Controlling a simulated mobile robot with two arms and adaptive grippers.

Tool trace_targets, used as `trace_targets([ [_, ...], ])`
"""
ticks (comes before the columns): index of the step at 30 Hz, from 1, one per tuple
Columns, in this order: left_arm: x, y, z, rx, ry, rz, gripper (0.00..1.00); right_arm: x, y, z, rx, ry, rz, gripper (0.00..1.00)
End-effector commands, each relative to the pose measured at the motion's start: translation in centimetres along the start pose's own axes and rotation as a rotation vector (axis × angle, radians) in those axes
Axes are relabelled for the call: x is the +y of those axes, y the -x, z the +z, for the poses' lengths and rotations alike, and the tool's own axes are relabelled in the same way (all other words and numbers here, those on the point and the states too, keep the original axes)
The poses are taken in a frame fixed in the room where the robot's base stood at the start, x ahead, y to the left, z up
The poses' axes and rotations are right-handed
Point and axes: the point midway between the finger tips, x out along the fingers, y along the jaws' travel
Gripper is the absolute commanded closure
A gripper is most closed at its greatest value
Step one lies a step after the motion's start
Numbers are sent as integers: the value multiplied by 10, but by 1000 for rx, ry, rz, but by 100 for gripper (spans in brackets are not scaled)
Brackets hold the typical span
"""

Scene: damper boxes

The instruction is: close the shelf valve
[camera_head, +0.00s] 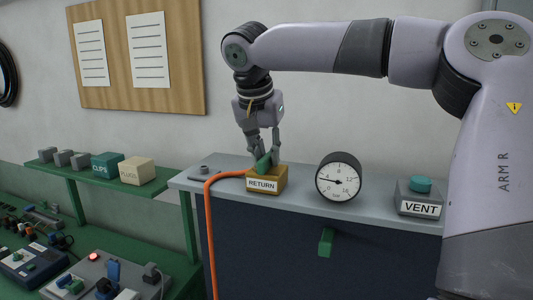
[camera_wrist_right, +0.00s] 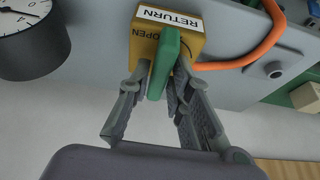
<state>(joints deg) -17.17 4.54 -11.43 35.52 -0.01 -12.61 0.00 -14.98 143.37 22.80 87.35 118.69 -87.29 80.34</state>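The shelf valve is a yellow box labelled RETURN (camera_head: 266,180) on the grey cabinet top, with a green lever handle (camera_head: 263,161) on it. In the right wrist view the valve box (camera_wrist_right: 192,50) shows the word OPEN beside the green handle (camera_wrist_right: 163,62), which points from the box toward my palm. My right gripper (camera_head: 265,152) reaches down from above with one finger on each side of the handle. The fingertips are drawn in close against it, and it looks held; the exact contact is partly hidden. My left gripper is out of view.
An orange hose (camera_head: 209,215) runs from the valve's left side down the cabinet front. A round gauge (camera_head: 339,177) and a VENT box with a teal button (camera_head: 420,185) stand to the right. A green shelf (camera_head: 95,175) with small boxes is at left. A green tab (camera_head: 326,242) sticks out of the cabinet front.

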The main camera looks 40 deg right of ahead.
Motion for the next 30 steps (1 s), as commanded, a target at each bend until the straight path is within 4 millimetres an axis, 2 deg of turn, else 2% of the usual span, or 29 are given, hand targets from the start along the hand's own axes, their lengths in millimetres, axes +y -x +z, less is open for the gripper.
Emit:
trace_targets([
  [6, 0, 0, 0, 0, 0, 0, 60, 0, 0, 0, 0, 1, 0, 66],
  [14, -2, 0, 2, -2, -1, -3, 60, 0, 1, 0, 0, 2, -1, 66],
  [17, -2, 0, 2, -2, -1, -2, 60, 0, 7, 0, 2, 1, -2, 66],
  [20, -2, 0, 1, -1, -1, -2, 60, -1, 22, -1, 3, 0, -3, 66],
  [30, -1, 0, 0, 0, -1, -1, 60, -1, 93, 0, -2, 1, -3, 66],
])
